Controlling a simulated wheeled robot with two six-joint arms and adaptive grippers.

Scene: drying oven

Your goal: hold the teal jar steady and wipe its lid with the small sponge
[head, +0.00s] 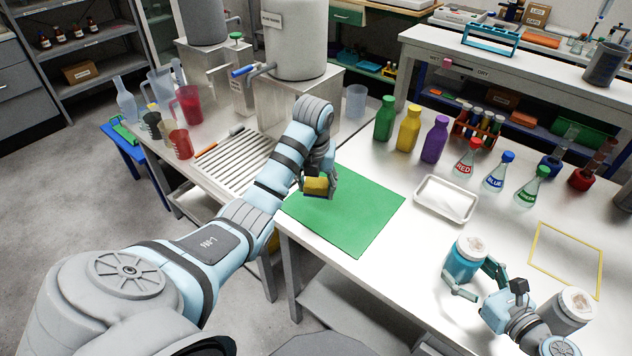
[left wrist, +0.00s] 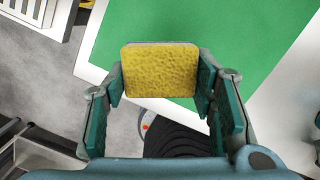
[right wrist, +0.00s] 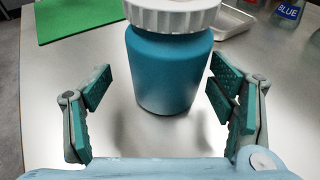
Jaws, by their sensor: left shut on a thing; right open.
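The teal jar (head: 462,264) stands upright on the white table at the front right, with a white lid (head: 473,246) that has a brownish smear on top. In the right wrist view the jar (right wrist: 165,75) is between the spread fingers of my right gripper (right wrist: 160,92), with gaps on both sides. My right gripper (head: 469,278) is open and low at the jar. My left gripper (head: 318,190) is shut on the small yellow sponge (left wrist: 160,71) and holds it above the green mat (head: 350,215), well left of the jar.
Coloured bottles (head: 408,130) stand farther back. The table between mat and jar is clear.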

